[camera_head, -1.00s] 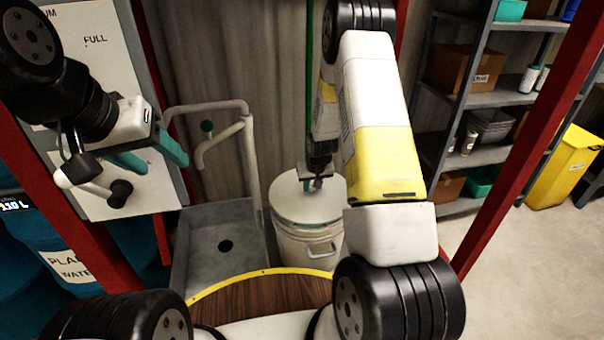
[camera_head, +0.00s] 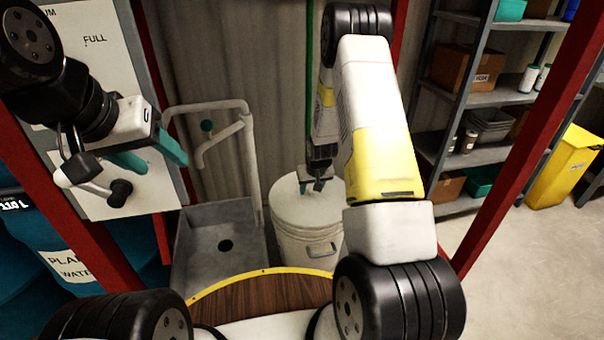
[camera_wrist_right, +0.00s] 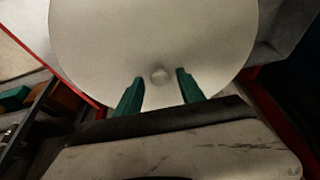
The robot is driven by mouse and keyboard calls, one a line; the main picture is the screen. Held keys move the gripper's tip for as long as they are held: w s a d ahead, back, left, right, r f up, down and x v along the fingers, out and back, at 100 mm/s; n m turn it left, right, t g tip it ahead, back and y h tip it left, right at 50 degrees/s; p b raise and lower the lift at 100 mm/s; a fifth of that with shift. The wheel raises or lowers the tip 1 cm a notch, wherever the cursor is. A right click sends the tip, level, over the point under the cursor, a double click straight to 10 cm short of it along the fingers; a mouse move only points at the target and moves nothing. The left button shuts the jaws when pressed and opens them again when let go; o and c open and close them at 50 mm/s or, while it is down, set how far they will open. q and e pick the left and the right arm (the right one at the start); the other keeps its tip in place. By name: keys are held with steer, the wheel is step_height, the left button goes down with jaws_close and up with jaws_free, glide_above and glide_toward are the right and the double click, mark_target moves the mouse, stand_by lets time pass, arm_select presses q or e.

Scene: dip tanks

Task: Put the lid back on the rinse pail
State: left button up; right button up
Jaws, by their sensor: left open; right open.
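The rinse pail (camera_head: 306,250) is a white bucket with a handle on its front, standing on the floor behind the round wooden top. The pale round lid (camera_head: 288,208) lies across the pail's top and looks level; I cannot tell whether it is fully seated. My right gripper (camera_head: 312,187) is over the lid, pointing down. My left gripper (camera_head: 152,160) is open and empty, high at the left by the white panel.
A grey basin (camera_head: 190,255) with a pale pipe (camera_head: 250,165) stands left of the pail. Blue drums (camera_head: 35,240) are at far left. Red posts (camera_head: 535,140) flank the scene. Shelves (camera_head: 480,98) and a yellow bin (camera_head: 568,165) stand at the right, with clear floor before them.

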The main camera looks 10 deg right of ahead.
steer(key=s+a+r, duration=0.1)
steer(key=s+r, duration=0.4)
steer(key=r, duration=0.5)
steer(key=s+r+t+y, duration=0.1)
steer(key=s+r, duration=0.3)
steer(key=r, duration=0.5)
steer(key=s+a+r, duration=0.1)
steer(key=s+r, duration=0.4)
steer(key=r, duration=0.5)
steer(key=s+a+r, duration=0.1)
steer(key=s+r, duration=0.2)
steer(key=s, duration=0.3)
steer(key=s+a+r, duration=0.1)
steer(key=s+r, duration=0.2)
steer(key=s, duration=0.3)
steer(key=s+r+y, duration=0.1)
steer(key=s+r, duration=0.2)
steer(key=s, duration=0.3)
steer(key=shift+s+a+r+t, duration=0.25)
steer(key=shift+a+r+t, duration=0.15)
